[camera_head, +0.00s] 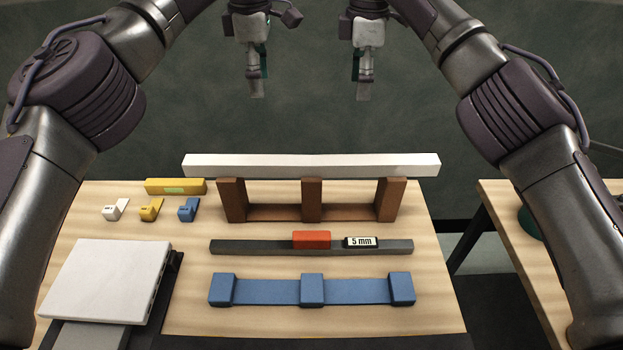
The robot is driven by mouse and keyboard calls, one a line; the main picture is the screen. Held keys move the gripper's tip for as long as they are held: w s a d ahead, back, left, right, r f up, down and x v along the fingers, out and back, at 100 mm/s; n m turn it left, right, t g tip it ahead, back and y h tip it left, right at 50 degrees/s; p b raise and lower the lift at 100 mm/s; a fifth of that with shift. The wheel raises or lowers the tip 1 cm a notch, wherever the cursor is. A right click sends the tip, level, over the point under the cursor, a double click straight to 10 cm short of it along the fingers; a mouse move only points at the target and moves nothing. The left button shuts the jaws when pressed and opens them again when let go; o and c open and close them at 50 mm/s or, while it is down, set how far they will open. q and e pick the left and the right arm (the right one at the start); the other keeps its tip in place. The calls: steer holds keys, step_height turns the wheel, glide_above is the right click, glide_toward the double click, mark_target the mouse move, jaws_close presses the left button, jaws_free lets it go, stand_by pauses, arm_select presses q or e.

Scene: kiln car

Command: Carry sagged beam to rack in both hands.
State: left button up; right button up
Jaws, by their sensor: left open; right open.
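A long white beam (311,166) lies across three brown upright posts of a brown stand (272,212) at the back of the wooden table. It looks nearly straight from here; any sag is hard to tell. A low blue rack (265,291) with three raised blue blocks lies at the front of the table, empty. My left gripper (256,90) is open and empty, pointing down, higher in the picture than the left half of the beam. My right gripper (363,92) is open and empty, likewise above the right half. Both are apart from the beam.
A dark grey bar (260,246) with a red block (312,240) and a "5 mm" tag (361,242) lies between stand and rack. A yellow level (175,186), several small wedges (151,209) and a white slab (104,281) are left. Another table (515,225) stands right, across a gap.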

mark_target(269, 159)
arm_select(q)
step_height(269, 159, down, 20)
steer(key=b, duration=1.9)
steer(key=shift+w+f, duration=0.1)
arm_select(e)
step_height(269, 159, down, 20)
steer(key=shift+w+f, duration=0.1)
arm_select(q)
steer(key=shift+a+r+p, duration=0.3)
steer(key=shift+r+p, duration=0.05)
steer(key=shift+p, duration=0.05)
arm_select(e)
steer(key=shift+r, duration=0.35)
arm_select(q)
steer(key=shift+a+r+p, duration=0.5)
steer(key=shift+a+p, duration=0.1)
steer(key=shift+a, duration=0.3)
steer(key=shift+a+r+p, duration=0.55)
steer(key=shift+a+p, duration=0.05)
steer(key=shift+a, duration=0.3)
steer(key=shift+a+r+p, duration=0.5)
steer(key=shift+a+p, duration=0.1)
steer(key=shift+a, duration=0.3)
arm_select(e)
steer(key=shift+r, duration=1.75)
